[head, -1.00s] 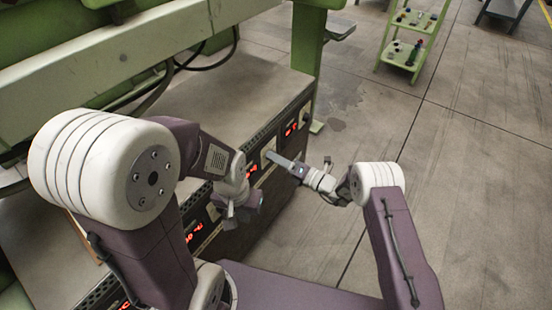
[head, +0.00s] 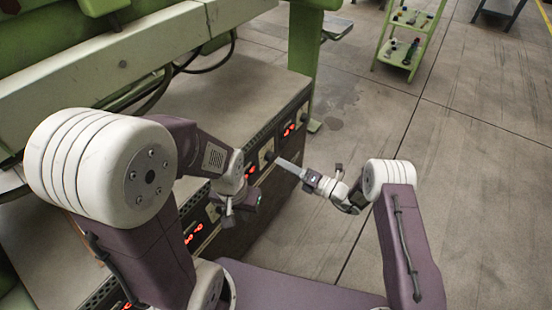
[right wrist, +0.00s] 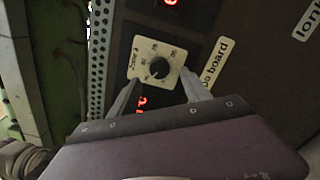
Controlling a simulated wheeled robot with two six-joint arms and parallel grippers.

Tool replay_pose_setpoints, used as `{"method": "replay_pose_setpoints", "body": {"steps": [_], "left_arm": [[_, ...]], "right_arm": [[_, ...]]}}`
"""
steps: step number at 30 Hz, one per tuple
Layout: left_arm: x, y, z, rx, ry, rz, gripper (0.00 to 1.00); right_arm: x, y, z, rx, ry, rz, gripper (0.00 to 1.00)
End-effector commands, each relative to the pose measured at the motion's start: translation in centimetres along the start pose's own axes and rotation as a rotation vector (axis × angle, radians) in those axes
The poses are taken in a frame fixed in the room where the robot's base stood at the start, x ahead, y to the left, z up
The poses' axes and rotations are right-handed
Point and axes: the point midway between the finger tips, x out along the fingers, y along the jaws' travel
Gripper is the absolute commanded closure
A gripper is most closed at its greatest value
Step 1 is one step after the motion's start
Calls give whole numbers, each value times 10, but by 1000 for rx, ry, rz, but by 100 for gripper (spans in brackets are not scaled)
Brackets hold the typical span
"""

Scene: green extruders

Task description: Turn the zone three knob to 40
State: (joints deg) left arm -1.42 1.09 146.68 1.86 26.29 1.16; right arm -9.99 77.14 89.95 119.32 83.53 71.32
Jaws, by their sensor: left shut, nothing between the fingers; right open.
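In the right wrist view a black round knob (right wrist: 160,68) sits on a white dial plate (right wrist: 146,48) with printed marks; its zone number and setting are too small to read surely. My right gripper (right wrist: 159,78) is open, its two grey fingertips over the plate's lower edge on either side of the knob; contact cannot be told. In the head view the right gripper (head: 279,161) points at a dial (head: 266,151) on the cabinet's front. My left gripper (head: 229,210) is shut and empty, in front of the panel further left.
Red number displays (head: 289,130) line the cabinet front (head: 236,240). A perforated metal edge (right wrist: 98,50) runs left of the dial in the right wrist view. A green shelf cart (head: 396,72) stands far off. Floor to the right is clear.

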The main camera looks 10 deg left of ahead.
Motion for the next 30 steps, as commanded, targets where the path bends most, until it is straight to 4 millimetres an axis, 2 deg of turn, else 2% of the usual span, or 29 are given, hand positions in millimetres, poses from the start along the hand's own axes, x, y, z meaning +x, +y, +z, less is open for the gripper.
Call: {"method": "replay_pose_setpoints", "body": {"steps": [3,7,22,24,26,28,29,30], "left_arm": [[-8,0,-1,0,0,0,100],[-10,0,-1,0,0,0,100],[-9,0,-1,0,0,0,100],[-10,0,-1,0,0,0,100],[-10,0,-1,0,0,0,100],[-10,0,-1,0,0,0,100],[-10,0,-1,0,0,0,100],[-10,0,-1,0,0,0,100]], "right_arm": [[-23,1,2,2,-2,-2,44],[-37,0,0,1,0,-2,44],[-39,0,0,-1,1,0,44],[-39,2,4,-9,-3,3,44],[-37,13,19,-41,-12,14,44],[-33,38,49,-109,-31,38,44],[-32,54,64,-143,-40,50,44],[-32,82,80,-194,-33,74,44]]}}
